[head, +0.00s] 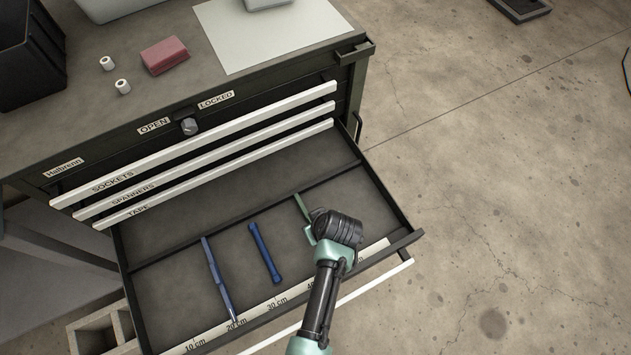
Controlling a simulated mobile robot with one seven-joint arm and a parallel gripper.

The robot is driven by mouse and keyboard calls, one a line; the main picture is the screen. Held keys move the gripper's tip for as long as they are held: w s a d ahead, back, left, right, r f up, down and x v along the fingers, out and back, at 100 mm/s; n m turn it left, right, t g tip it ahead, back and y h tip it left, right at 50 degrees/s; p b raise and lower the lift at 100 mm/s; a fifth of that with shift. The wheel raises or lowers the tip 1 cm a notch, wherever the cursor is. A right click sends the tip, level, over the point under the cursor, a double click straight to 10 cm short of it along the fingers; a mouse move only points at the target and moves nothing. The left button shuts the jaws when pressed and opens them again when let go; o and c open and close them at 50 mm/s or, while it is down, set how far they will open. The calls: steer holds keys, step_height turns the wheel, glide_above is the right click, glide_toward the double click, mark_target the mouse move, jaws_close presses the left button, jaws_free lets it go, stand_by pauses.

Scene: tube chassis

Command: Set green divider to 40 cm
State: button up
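The open drawer (170,297) has a cm scale strip (257,307) along its front, with 10, 20 and 30 readable. The mark after 30 is partly covered by my arm. The green divider (301,206) shows only its back end, at the drawer's cross rail. Its front end is hidden behind my gripper, so its reading on the scale cannot be read. My gripper (318,230) is at the divider, over the drawer's right part. Its fingers are mostly hidden, and I cannot tell whether they grip the divider.
A blue divider (215,273) stands near 20 cm. A dark blue tool (265,252) lies on the drawer floor between the dividers. The shut drawers (200,156) are above. On the cabinet top are a red block (164,55) and two white rolls (123,86).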

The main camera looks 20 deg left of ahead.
jaws_close()
stand_by(1.4)
